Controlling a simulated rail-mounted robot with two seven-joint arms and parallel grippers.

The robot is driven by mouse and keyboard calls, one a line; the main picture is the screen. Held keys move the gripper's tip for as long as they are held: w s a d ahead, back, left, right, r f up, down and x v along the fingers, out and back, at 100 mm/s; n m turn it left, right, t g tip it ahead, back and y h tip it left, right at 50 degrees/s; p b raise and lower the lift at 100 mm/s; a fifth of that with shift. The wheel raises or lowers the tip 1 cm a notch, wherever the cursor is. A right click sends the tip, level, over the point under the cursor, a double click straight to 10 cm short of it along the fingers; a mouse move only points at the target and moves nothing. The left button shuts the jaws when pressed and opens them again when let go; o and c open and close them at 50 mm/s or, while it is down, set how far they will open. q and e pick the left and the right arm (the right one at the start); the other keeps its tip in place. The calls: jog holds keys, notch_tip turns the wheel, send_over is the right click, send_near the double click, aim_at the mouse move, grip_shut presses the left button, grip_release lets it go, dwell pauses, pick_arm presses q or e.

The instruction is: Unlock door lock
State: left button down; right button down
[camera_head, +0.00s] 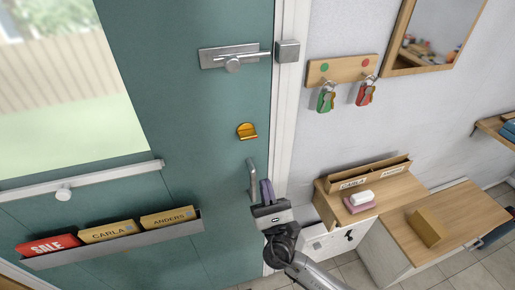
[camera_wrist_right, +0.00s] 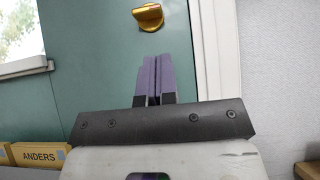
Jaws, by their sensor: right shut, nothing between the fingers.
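The brass door lock knob (camera_head: 246,131) is on the teal door, above the door handle (camera_head: 252,180). Its flat tab lies close to horizontal. It also shows at the top of the right wrist view (camera_wrist_right: 148,18). My right gripper (camera_head: 267,190) is below the knob and beside the handle, with its purple fingers pointing up. In the right wrist view the fingers (camera_wrist_right: 155,65) are together and empty, with a gap between their tips and the knob. A metal slide bolt (camera_head: 230,57) is higher on the door, its rod reaching to a catch on the frame. My left gripper is not in view.
Keys hang on a wooden rack (camera_head: 342,69) right of the white door frame (camera_head: 285,120). A mirror (camera_head: 397,45) is at the upper right. A wooden-topped cabinet (camera_head: 455,225) stands at the lower right. A grey name-sign holder (camera_head: 115,243) juts from the door's lower left.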

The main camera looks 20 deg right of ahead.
aim_at(248, 135)
jog(key=shift+p+x, duration=1.5)
jog(key=shift+x, duration=3.55)
jog(key=shift+d+r+n+y+b, duration=0.1)
jog(key=shift+n+y+b, duration=0.15)
jog(key=shift+n+y, duration=0.75)
jog(key=shift+d+r+n+y+b, duration=0.1)
jog(key=shift+n+y+b, duration=0.15)
jog(key=shift+n+y, duration=0.75)
